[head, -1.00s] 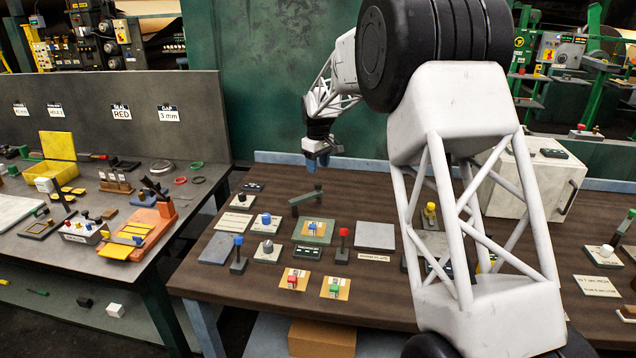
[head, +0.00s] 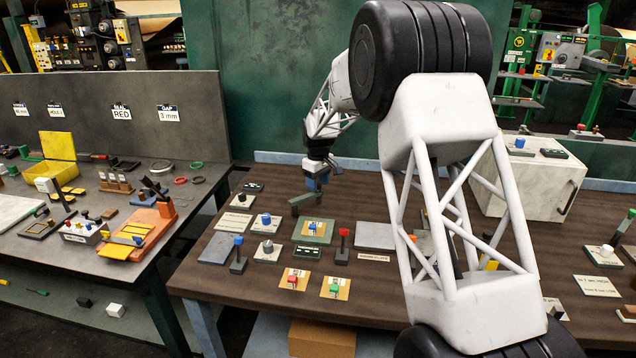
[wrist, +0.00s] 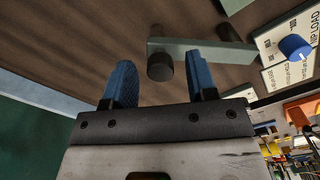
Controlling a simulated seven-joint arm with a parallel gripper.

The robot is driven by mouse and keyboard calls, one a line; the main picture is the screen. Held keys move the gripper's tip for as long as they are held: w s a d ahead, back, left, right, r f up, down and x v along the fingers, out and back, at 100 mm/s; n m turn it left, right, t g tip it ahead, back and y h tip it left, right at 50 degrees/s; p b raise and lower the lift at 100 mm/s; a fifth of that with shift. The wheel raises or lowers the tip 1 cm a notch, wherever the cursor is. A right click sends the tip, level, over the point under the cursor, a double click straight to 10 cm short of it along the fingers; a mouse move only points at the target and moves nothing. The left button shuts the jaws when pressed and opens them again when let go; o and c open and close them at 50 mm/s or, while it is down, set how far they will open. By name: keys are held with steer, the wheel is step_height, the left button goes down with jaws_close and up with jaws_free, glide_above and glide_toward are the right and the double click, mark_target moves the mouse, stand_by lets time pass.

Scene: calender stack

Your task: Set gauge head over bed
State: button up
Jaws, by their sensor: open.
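The gauge head appears to be a grey-green bar (head: 302,200) with a dark post at its left end, behind the green bed plate. In the wrist view the bar (wrist: 205,52) runs across the top, with a round black knob (wrist: 160,68) at its left end. The bed appears to be the green plate (head: 325,238) bearing a tan pad and small blue block (head: 312,226). My gripper (head: 316,184) is above the bar's right end, pointing down. In the wrist view its blue fingers (wrist: 162,82) are open and empty, with the knob beyond and between their tips.
A small display box (head: 307,252) stands before the bed. A red-topped lever (head: 343,245) and blue-topped lever (head: 238,255) stand upright nearby. A grey plate (head: 374,236) lies to the right. Two orange cards (head: 335,295) with small blocks lie in front. My arm hides part of the table.

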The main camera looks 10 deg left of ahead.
jaws_close()
steer(key=shift+s+d, duration=0.15)
steer(key=s+m, duration=0.2)
steer(key=m, duration=0.1)
steer(key=s+d+m, duration=0.1)
steer(key=s+m, duration=0.2)
steer(key=m, duration=0.1)
steer(key=s+d+m, duration=0.1)
steer(key=s+m, duration=0.2)
steer(key=m, duration=0.1)
steer(key=shift+s, duration=0.25)
steer(key=s+m, duration=0.1)
steer(key=m, duration=0.1)
steer(key=shift+s+a+m, duration=0.85)
steer(key=shift+s+m, duration=0.3)
steer(key=shift+m, duration=0.35)
jaws_free()
